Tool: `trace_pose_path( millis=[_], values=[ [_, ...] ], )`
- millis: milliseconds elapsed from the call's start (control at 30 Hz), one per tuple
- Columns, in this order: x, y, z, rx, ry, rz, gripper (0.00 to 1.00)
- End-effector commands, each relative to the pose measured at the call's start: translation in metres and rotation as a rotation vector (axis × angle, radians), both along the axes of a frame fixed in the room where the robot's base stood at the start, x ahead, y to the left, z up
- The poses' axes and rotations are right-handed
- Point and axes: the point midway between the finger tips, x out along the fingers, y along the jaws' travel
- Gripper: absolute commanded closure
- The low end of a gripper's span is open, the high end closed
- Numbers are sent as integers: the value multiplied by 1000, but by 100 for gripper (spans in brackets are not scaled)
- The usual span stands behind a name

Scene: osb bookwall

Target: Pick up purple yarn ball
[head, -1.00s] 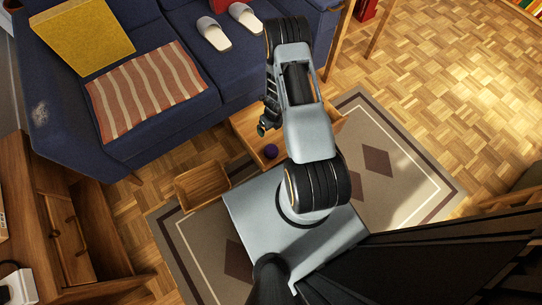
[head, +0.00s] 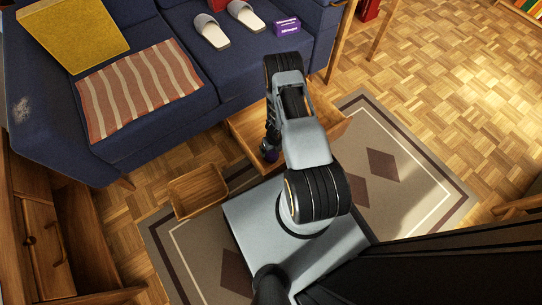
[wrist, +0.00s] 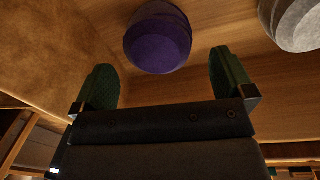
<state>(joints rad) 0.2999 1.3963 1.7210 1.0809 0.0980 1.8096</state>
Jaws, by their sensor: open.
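The purple yarn ball (wrist: 158,42) lies on a wooden surface at the top middle of the wrist view. In the head view only a little of it (head: 270,156) shows beside my arm, in the open wooden drawer under the sofa. My gripper (wrist: 160,75) is open, with a green-padded finger on each side. The ball appears just beyond the fingertips, between their lines, and nothing is held. In the head view my gripper (head: 271,148) is low at the drawer and mostly hidden by the wrist.
A pale round object (wrist: 296,22) is right of the ball, near the right finger. The wooden drawer (head: 242,127) has raised walls. A small wooden crate (head: 198,189) stands left of it. The blue sofa (head: 235,80) borders the drawer behind, with slippers (head: 211,31) and a purple box (head: 287,25) on it.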

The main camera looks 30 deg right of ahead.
Motion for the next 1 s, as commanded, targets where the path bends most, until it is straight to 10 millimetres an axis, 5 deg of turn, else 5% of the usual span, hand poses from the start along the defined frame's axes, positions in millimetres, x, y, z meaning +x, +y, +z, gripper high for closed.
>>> trace_pose_path(
  millis=[367, 633, 1000],
  values=[
    [-1, 6, -47, 0, 1, 1, 0],
    [0, 7, -49, 0, 1, 0, 0],
    [0, 7, -49, 0, 1, 0, 34]
  ],
)
